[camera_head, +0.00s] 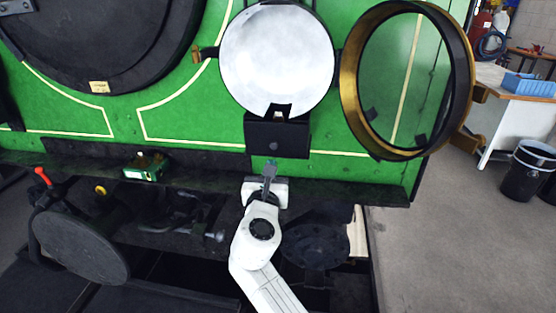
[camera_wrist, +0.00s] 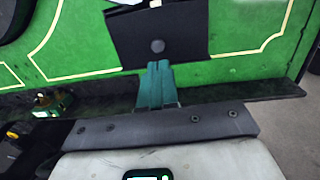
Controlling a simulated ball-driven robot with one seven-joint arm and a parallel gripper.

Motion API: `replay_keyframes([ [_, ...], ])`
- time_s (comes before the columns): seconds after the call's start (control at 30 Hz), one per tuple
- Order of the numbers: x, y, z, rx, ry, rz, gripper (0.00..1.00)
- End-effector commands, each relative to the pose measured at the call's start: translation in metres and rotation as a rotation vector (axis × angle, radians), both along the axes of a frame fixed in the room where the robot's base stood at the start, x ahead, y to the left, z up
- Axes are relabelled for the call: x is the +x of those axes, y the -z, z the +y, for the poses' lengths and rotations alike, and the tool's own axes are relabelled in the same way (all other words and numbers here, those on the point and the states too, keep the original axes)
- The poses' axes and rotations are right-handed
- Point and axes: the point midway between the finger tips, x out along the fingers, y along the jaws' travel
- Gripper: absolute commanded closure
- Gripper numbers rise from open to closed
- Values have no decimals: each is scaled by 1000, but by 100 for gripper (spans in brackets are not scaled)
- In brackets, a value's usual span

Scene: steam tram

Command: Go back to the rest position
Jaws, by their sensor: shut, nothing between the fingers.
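My gripper (camera_head: 269,170) is in the middle of the head view, at the end of my white arm, in front of the green front of the tram. Its fingers are shut and empty. In the wrist view the shut gripper (camera_wrist: 156,88) points up towards a black box (camera_wrist: 155,45) with a round knob. In the head view the black box (camera_head: 278,137) is just above the fingertips, below a round pale lamp face (camera_head: 277,58). I cannot tell whether the fingertips touch the box.
A brass-rimmed round lamp door (camera_head: 350,75) stands open at the right. A dark ledge (camera_head: 350,180) runs below the green panel, with a small green-and-brass item (camera_head: 146,167) on it. A round buffer (camera_head: 80,245) is at lower left. Open floor (camera_head: 460,240) lies right, with a black bin (camera_head: 526,172).

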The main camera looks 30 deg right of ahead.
Motion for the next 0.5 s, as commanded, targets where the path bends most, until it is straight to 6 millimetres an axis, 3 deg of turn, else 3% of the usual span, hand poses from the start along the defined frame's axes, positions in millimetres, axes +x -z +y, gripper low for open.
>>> replay_keyframes([
  [0.2, -31, 3, 19, 2, -1, 1, 100],
  [0.5, -48, 3, 30, 1, 0, 1, 100],
])
